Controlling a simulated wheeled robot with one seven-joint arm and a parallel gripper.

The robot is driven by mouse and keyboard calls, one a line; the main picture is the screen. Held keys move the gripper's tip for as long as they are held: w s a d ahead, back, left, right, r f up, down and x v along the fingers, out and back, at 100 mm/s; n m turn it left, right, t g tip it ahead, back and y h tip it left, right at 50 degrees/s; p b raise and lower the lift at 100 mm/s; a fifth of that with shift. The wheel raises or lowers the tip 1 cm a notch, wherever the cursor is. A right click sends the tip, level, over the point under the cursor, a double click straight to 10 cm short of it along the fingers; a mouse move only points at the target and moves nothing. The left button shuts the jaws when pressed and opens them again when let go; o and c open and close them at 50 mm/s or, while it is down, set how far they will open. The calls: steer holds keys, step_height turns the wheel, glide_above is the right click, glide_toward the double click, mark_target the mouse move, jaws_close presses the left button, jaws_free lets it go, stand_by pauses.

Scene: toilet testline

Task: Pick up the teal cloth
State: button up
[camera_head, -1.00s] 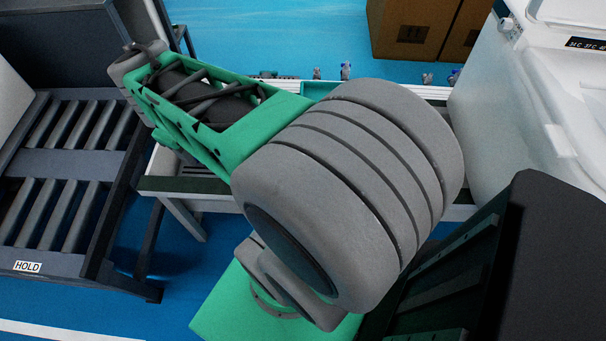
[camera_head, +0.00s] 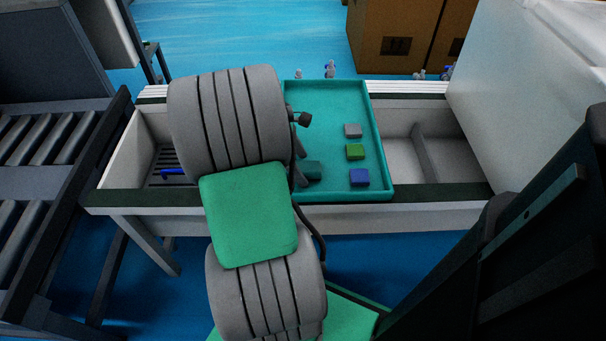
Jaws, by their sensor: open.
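The teal cloth (camera_head: 314,170) is a small, dark teal piece in the teal tray (camera_head: 377,150), left of the blue cloth. Its left side is partly covered by my gripper. My gripper (camera_head: 299,164) shows only in part as dark finger pieces at the right edge of my arm, over the tray's left part and right beside the teal cloth. It is open, with nothing seen held in it. Whether it touches the cloth cannot be told.
Grey (camera_head: 352,130), green (camera_head: 355,152) and blue (camera_head: 359,177) cloths lie in a column at the tray's right. The tray rests across a white bench trough (camera_head: 408,150). A white machine (camera_head: 540,85) stands right, a roller rack (camera_head: 45,180) left, cardboard boxes (camera_head: 405,35) behind.

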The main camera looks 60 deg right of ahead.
mark_target(300, 166)
steer(key=shift+f+p, duration=0.2)
steer(key=shift+p, duration=0.2)
steer(key=c, duration=1.4)
steer(key=shift+c, duration=0.2)
steer(key=shift+r+b, duration=0.1)
steer(key=shift+b, duration=0.25)
step_height(300, 166, up, 10)
steer(key=p, duration=0.5)
